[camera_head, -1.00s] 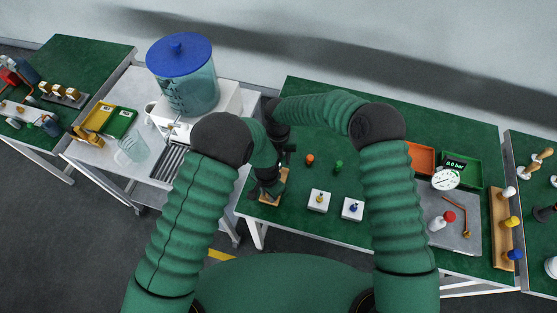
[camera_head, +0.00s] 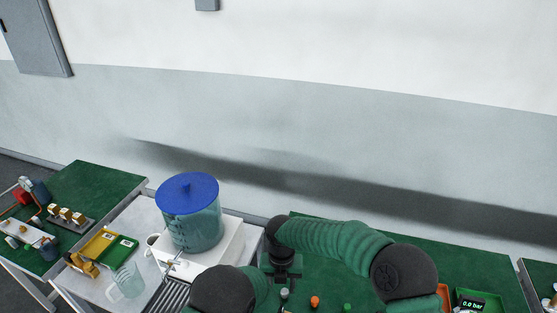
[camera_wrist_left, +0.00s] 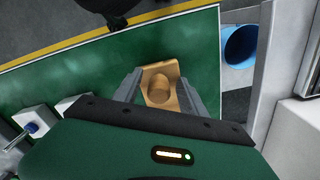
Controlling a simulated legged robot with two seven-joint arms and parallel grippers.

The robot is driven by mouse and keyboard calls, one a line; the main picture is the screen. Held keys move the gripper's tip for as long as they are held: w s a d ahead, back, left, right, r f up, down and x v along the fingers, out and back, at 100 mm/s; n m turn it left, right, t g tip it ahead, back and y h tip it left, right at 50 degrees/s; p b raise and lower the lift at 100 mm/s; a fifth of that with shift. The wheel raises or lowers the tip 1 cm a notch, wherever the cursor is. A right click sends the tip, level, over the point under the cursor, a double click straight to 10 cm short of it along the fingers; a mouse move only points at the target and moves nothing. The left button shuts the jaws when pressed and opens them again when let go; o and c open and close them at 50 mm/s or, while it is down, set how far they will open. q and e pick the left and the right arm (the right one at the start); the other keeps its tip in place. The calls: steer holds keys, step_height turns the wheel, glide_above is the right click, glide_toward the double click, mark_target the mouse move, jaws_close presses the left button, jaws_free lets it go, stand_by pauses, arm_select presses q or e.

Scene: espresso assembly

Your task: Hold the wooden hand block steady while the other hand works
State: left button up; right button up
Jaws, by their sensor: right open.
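The wooden hand block (camera_wrist_left: 158,70) shows in the left wrist view, on the green table top, with a round wooden part facing the camera. My left gripper (camera_wrist_left: 161,80) has one grey finger on each side of the block, and the block fills the gap between them. In the head view the block and my left fingers are out of the picture; only part of my left arm shows at the bottom. My right gripper (camera_head: 284,279) points down over the left part of the green table, open, with no thing visible between its fingers.
A clear tank with a blue lid (camera_head: 187,192) stands left of my right gripper. Small orange (camera_head: 315,301) and green (camera_head: 347,307) pieces are on the table. A clear jug (camera_head: 126,281) and yellow and green trays stand further left. A blue bin (camera_wrist_left: 241,45) is beyond the table edge.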

arm_select(q)
step_height(320, 180, up, 12)
steer(key=shift+f, duration=0.2)
steer(key=s+a+r+n+t+b, duration=0.1)
steer(key=s+a+r+n, duration=0.3)
steer(key=a, duration=0.4)
steer(key=s+a+r+n+t+b, duration=0.1)
steer(key=s+a+r+n, duration=0.4)
steer(key=a, duration=0.4)
steer(key=shift+s+a+r+t, duration=0.2)
steer(key=shift+s+r+t, duration=0.1)
steer(key=shift+s+r, duration=0.15)
arm_select(e)
steer(key=s+d+r+m+t, duration=0.1)
steer(key=s+d+r+m, duration=0.1)
steer(key=s+d+m, duration=0.7)
steer(key=s+d+r+m+t, duration=0.1)
steer(key=s+d+m, duration=0.8)
steer(key=m, duration=1.7)
steer(key=shift+s+d+r+t, duration=0.25)
steer(key=shift+s+r+t, duration=0.05)
steer(key=shift+s+r, duration=0.6)
arm_select(q)
steer(key=shift+s, duration=0.15)
arm_select(e)
steer(key=shift+s+a, duration=0.1)
steer(key=shift+s, duration=0.05)
